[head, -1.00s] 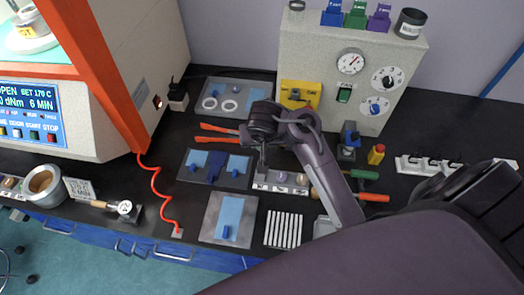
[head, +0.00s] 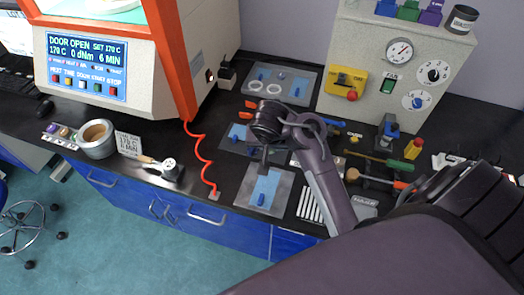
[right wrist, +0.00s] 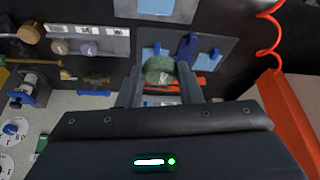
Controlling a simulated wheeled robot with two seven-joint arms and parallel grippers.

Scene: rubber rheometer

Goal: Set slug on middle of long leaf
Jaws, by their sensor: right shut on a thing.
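A greenish round slug (right wrist: 159,70) is between the fingers of my right gripper (right wrist: 161,88) in the right wrist view. My right gripper is shut on it. In the head view this gripper (head: 265,158) points down above the far end of a grey plate; the slug is too small to make out there. A long light-blue leaf (head: 268,183) lies on this grey plate (head: 246,192), with a dark blue tab on it. The leaf also shows in the right wrist view (right wrist: 156,6) at the top edge. My left gripper is out of view.
A plate with shorter blue leaves (right wrist: 222,55) lies behind, partly hidden by my arm. A slug rack (right wrist: 110,45) is beside it. A striped white rack (head: 309,206) stands right of the long-leaf plate. A red coiled cord (head: 203,160) is to its left.

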